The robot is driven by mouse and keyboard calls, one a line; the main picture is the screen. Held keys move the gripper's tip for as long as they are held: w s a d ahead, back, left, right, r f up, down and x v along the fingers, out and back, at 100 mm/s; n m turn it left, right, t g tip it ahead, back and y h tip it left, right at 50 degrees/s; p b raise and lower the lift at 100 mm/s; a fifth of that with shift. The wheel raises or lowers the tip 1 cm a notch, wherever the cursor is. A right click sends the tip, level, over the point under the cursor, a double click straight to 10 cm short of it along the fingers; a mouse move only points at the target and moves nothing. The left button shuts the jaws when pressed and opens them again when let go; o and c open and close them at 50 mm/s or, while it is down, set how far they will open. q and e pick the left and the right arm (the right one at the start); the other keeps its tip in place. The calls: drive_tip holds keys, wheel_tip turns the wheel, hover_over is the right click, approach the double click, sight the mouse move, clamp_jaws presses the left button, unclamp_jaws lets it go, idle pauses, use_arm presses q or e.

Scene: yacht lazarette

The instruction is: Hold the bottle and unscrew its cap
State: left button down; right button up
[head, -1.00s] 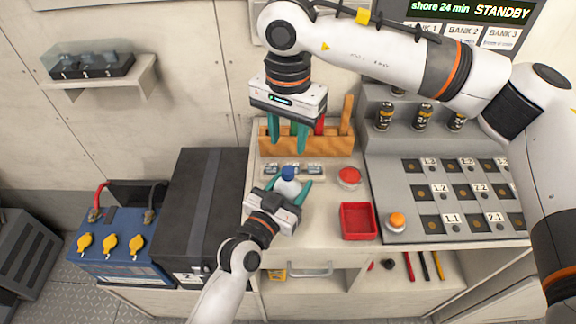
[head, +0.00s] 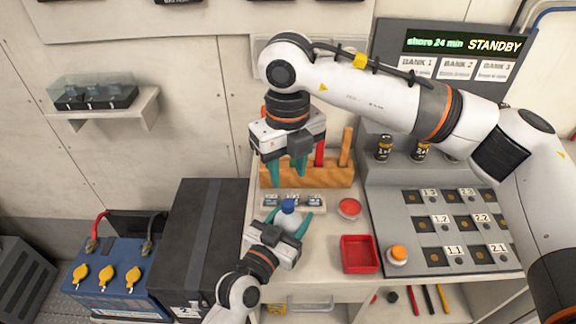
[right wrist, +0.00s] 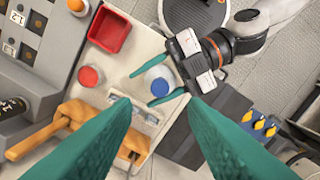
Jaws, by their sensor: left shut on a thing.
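A small whitish bottle (head: 286,219) with a blue cap (head: 288,206) stands upright on the bench top. My left gripper (head: 288,218) is shut around the bottle's body, one teal finger on each side, with the cap showing above the fingers. The right wrist view shows the bottle (right wrist: 151,74) and its cap (right wrist: 160,87) from above, between the left gripper's fingers. My right gripper (head: 287,174) is open and empty, above and behind the bottle, pointing down. Its two fingers stand wide apart in the right wrist view (right wrist: 158,108), and neither touches the cap.
A wooden tool rack (head: 325,174) stands behind the bottle. A red button (head: 349,208), a red tray (head: 360,254) and an orange knob (head: 398,253) are to the right. A grey slotted panel (head: 450,225) lies beyond. A black box (head: 200,240) and a blue battery (head: 120,285) stand left.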

sight(288, 203)
drive_tip(key=m, duration=0.4)
use_arm(q)
drive_tip(key=shift+f, duration=0.1)
use_arm(e)
drive_tip(key=m, duration=0.4)
drive_tip(key=shift+m, duration=0.3)
drive_tip(key=m, duration=0.6)
drive_tip(key=shift+f+m, duration=0.3)
drive_tip(key=shift+f, duration=0.25)
wheel_tip(288, 203, down, 7)
